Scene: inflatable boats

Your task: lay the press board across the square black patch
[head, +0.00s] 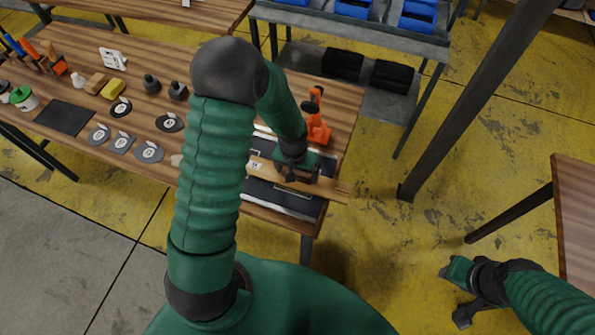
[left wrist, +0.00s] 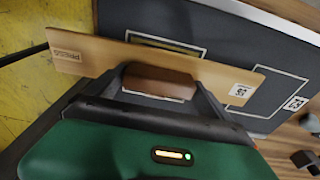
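The press board, a long wooden strip with a brown block handle, shows in the head view (head: 331,189) and in the left wrist view (left wrist: 90,54). My left gripper (head: 296,174) is on its handle (left wrist: 160,82), a finger at each end of it. The board is over the dark outlined mat (head: 262,192), one end past the table's right edge. I cannot tell whether it touches the mat. A flat square black patch (head: 64,117) lies at the left of the table. My right gripper (head: 462,291) is open and empty, above the floor.
Between mat and patch lie several round grey discs (head: 149,152). An orange tool (head: 316,120) stands behind the mat. A green-lidded jar (head: 23,97) is left of the patch.

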